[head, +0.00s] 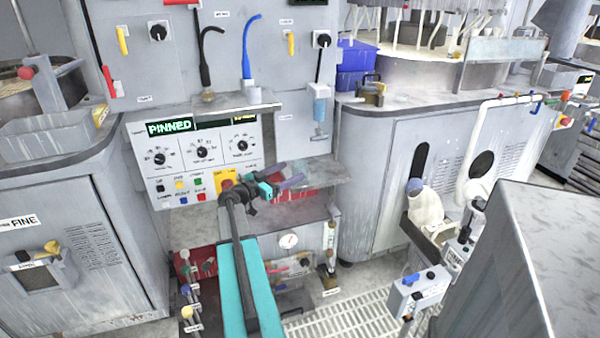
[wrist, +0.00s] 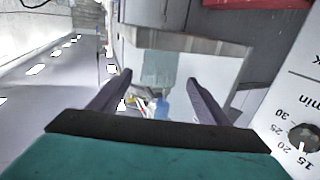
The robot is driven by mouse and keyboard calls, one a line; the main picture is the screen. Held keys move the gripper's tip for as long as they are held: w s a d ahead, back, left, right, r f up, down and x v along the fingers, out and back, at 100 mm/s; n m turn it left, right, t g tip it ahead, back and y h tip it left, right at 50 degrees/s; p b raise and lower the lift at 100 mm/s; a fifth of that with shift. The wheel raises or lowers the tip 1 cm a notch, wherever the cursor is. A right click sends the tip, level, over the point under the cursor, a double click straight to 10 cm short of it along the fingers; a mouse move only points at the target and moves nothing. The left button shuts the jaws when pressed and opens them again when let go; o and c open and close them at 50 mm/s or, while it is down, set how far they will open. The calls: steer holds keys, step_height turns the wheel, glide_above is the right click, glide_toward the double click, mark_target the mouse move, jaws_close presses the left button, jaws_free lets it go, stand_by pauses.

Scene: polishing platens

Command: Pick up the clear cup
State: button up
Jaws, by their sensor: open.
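My gripper (head: 288,177) is in front of the control panel in the head view, with its purple fingers pointing right. The fingers are spread and empty, and they also show in the wrist view (wrist: 159,78). A pale, see-through, roughly square shape (wrist: 158,66) lies between and beyond the fingertips in the wrist view. It may be the clear cup, but its outline is too faint to be sure. A small blue piece (wrist: 162,105) shows below it. I cannot make out the clear cup with certainty in the head view.
A metal shelf (head: 322,172) juts out near my gripper. The control panel (head: 200,150) with dials and buttons stands behind it. A grey cabinet (head: 375,150) stands to the right. Floor grating (head: 350,315) lies below.

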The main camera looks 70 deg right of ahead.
mark_target(294, 169)
steer(key=shift+s+d, duration=0.2)
steer(key=shift+d, duration=0.15)
steer(key=shift+p+x, duration=0.45)
steer(key=shift+x, duration=2.15)
steer(key=shift+s, duration=0.1)
steer(key=c, duration=1.1)
